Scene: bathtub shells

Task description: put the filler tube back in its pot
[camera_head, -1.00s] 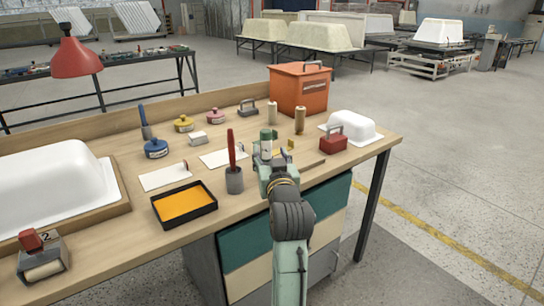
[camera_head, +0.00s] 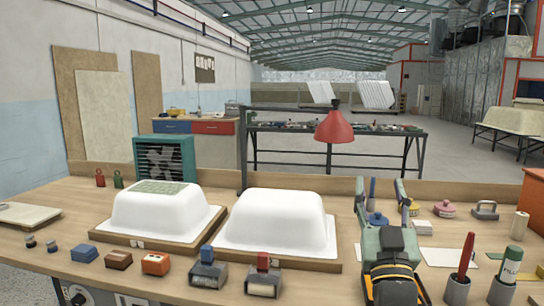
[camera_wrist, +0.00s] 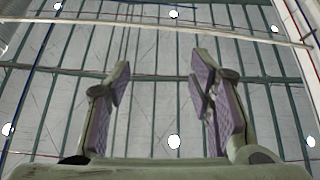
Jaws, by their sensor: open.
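The green filler tube (camera_head: 511,262) with a white lettered band stands nearly upright at the right of the head view. Its lower end is inside a grey pot (camera_head: 500,293), which the bottom edge of the view cuts off. My gripper (camera_head: 381,190) is open and empty, well to the left of the tube and raised above the bench. Its fingers point up. In the wrist view both fingers (camera_wrist: 157,85) are spread with only the ceiling between them; tube and pot do not show there.
A second grey pot (camera_head: 457,292) holding a red-handled tool (camera_head: 467,255) stands left of the tube. A white tub shell (camera_head: 277,222) lies left of my gripper. A wooden roller (camera_head: 520,224) stands behind the tube.

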